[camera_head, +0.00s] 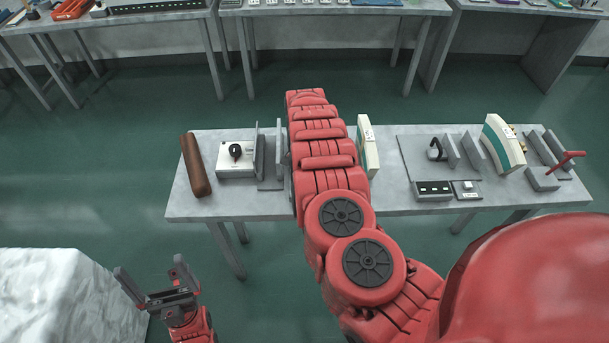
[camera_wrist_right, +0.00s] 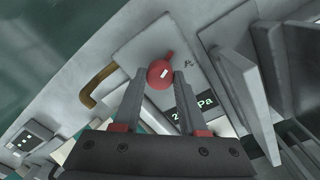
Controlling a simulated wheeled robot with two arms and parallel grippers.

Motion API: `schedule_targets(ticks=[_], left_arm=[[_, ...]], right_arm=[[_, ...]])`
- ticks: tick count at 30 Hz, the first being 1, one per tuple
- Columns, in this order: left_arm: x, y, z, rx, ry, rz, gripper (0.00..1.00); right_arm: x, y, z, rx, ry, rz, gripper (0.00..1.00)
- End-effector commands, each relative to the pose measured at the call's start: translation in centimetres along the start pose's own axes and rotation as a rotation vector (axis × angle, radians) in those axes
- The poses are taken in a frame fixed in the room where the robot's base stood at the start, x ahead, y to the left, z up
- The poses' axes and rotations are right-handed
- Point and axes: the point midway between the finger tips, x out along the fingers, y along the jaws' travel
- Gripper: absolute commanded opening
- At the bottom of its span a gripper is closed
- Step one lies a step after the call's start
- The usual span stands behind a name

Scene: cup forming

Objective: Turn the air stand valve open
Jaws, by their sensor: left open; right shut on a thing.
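The air stand valve (camera_wrist_right: 164,73) shows in the right wrist view as a round red knob with a short lever and a white mark, on a grey plate. A dark display (camera_wrist_right: 188,116) reading "Pa" is just below it, partly covered by my fingers. My right gripper (camera_wrist_right: 160,80) has one finger on each side of the knob and is shut on it. In the head view my right arm hides this gripper and the valve. My left gripper (camera_head: 152,279) is open and empty, low at the left, in front of the table and apart from it.
The grey table (camera_head: 290,207) carries a brown roll (camera_head: 195,165), a white box (camera_head: 236,160) with a black knob, and a red-handled device (camera_head: 567,160). Upright grey plates (camera_wrist_right: 235,90) stand close right of my right fingers. A brown handle (camera_wrist_right: 96,85) is to their left.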

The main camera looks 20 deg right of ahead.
Motion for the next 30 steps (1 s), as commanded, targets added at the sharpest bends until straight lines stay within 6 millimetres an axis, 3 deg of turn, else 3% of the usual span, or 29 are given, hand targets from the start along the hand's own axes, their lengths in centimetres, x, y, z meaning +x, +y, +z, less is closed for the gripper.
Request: schedule_targets(ticks=[15,30], left_arm=[[-1.8,0.1,0.3,0.000,0.000,0.000,1.00],[-2.0,0.1,0.3,0.000,0.000,0.000,1.00]], right_arm=[[0.1,0.0,0.0,0.340,-0.008,-0.001,0.00],[0.0,0.0,0.0,0.405,-0.010,0.000,0.00]])
